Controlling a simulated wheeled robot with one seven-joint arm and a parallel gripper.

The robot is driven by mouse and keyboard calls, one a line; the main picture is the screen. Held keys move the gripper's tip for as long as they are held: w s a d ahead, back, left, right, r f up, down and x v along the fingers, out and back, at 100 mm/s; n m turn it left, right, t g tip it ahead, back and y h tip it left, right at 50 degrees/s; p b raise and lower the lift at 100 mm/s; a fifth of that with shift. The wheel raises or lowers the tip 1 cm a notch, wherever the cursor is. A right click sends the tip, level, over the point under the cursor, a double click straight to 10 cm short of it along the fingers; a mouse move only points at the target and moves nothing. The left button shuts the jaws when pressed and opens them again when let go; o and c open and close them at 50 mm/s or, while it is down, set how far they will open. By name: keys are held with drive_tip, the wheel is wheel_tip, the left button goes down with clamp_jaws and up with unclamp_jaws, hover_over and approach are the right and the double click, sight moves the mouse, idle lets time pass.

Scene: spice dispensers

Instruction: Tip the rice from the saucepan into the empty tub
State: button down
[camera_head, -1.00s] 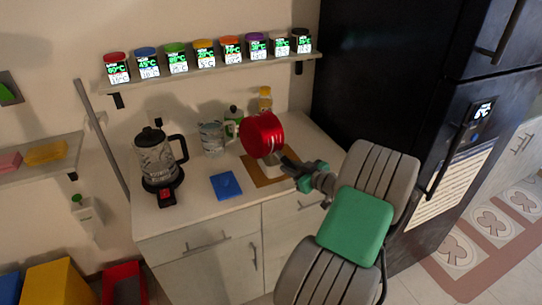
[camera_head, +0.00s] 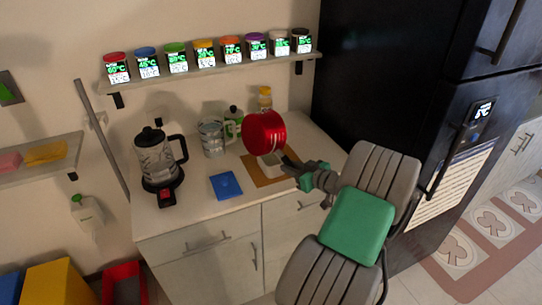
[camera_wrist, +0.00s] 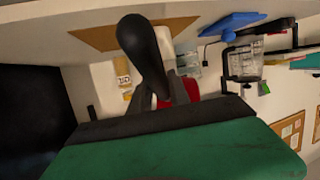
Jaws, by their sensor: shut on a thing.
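The red saucepan (camera_head: 266,131) is held tilted above the back part of the counter. Its handle, black in the wrist view (camera_wrist: 145,45), runs into my gripper (camera_head: 292,167), which is shut on it. A small pale tub (camera_head: 271,164) stands on a brown mat just below the pan, partly covered by it. A bit of red pan (camera_wrist: 191,88) also shows in the wrist view beyond the fingers. I cannot make out rice in the pan or the tub.
The brown mat (camera_head: 262,179) lies under the tub. A blue flat item (camera_head: 226,184), a kettle (camera_head: 157,160) and a glass jug (camera_head: 213,138) stand to the left. A yellow-topped bottle (camera_head: 265,98) is behind the pan. A dark fridge (camera_head: 385,75) stands at right.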

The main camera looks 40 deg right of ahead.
drive_tip(key=shift+d+r+m+y, duration=0.15)
drive_tip(key=shift+m+y, duration=0.45)
drive_tip(key=shift+m, duration=0.6)
idle(1.4)
